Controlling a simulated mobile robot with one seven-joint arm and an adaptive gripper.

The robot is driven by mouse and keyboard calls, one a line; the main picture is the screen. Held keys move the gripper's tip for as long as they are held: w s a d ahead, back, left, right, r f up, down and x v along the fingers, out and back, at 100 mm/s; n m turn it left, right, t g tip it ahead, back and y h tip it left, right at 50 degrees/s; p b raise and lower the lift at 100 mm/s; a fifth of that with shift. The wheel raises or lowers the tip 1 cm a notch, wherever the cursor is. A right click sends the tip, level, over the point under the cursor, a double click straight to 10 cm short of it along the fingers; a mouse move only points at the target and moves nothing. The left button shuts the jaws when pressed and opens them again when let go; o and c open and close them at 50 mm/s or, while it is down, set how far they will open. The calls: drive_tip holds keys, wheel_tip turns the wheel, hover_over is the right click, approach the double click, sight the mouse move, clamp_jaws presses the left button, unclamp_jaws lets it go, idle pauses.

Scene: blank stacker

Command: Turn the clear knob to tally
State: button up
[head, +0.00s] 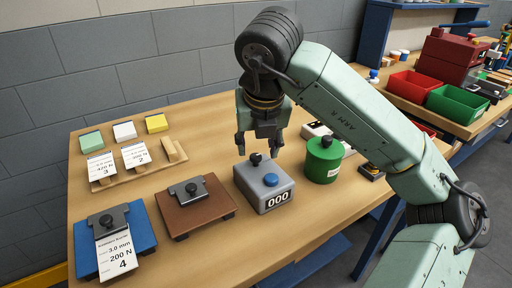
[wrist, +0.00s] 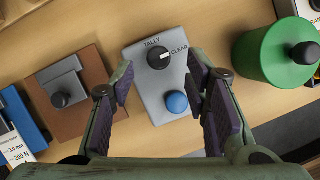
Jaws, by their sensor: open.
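The counter box (head: 252,190) is grey, with a display (head: 278,201) reading 000. Its black knob (head: 256,159) stands at the rear of the top and also shows in the wrist view (wrist: 158,58). A white mark on the knob points right toward the word CLEAR; TALLY is printed above it. A blue button (wrist: 177,103) sits in front of the knob. My gripper (head: 258,148) is open and empty, pointing down above the box. In the wrist view its fingers (wrist: 161,75) stand apart on either side of the box top, with the knob between and slightly beyond them.
A green canister (head: 322,160) stands close right of the box. A brown plate with a clamp (head: 194,207) and a blue one (head: 88,262) stand to the left. Wooden blocks and cards (head: 133,160) lie behind them. Bare table (head: 200,130) lies behind the box.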

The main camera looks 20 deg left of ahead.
sight(256, 156)
drive_tip(key=shift+x, duration=1.6)
drive_tip(key=shift+c, duration=0.2)
clamp_jaws()
